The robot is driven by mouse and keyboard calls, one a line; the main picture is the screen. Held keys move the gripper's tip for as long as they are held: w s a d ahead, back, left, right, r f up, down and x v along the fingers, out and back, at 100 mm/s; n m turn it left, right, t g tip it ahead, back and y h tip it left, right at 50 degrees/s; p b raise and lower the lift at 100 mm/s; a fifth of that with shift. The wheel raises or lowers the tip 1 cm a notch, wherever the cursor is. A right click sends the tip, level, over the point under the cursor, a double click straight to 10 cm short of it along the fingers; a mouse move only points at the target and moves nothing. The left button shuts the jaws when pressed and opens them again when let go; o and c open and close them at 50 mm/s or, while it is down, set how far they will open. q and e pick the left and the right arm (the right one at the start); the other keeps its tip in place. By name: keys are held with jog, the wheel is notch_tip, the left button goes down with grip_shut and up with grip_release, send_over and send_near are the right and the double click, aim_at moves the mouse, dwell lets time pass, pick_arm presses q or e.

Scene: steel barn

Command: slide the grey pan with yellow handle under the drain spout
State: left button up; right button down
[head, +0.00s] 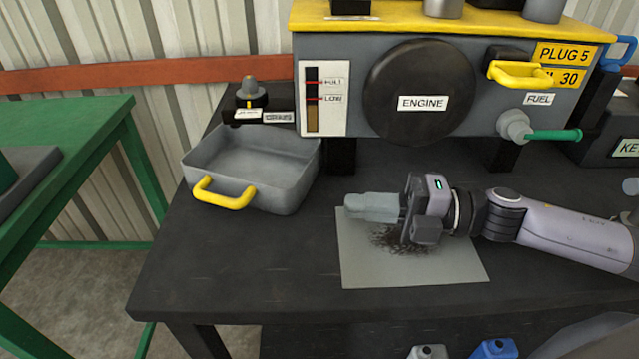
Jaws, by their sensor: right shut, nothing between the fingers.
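The grey pan (285,201) with a yellow handle (223,193) sits on the left part of the dark workbench, its handle facing the front. It looks empty. A drain fitting (250,95) with a dark knob, apparently the drain spout, sticks out left of the engine box, at the pan's back edge. How far the pan lies beneath it is hard to tell. My right gripper (352,207) is shut and empty, pointing left over the grey mat, to the right of the pan and apart from it. My left gripper is not in view.
The grey engine box (350,140) with a yellow top stands at the back of the workbench (240,290). A grey mat (465,272) with dark specks lies under my right gripper. A green table (85,120) stands at left, across a gap. The bench's front left is clear.

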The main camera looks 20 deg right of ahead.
aim_at(295, 188)
jog(key=p+x, duration=0.1)
jog(key=x, duration=0.3)
jog(key=shift+a+r, duration=0.1)
jog(key=shift+r, duration=0.1)
jog(key=w, duration=0.2)
jog(key=shift+w+a+f, duration=0.1)
jog(key=shift+w+a, duration=0.3)
jog(key=shift+w+a+f, duration=0.1)
jog(key=shift+w+a, duration=0.1)
jog(key=shift+w, duration=0.2)
jog(key=shift+w, duration=0.1)
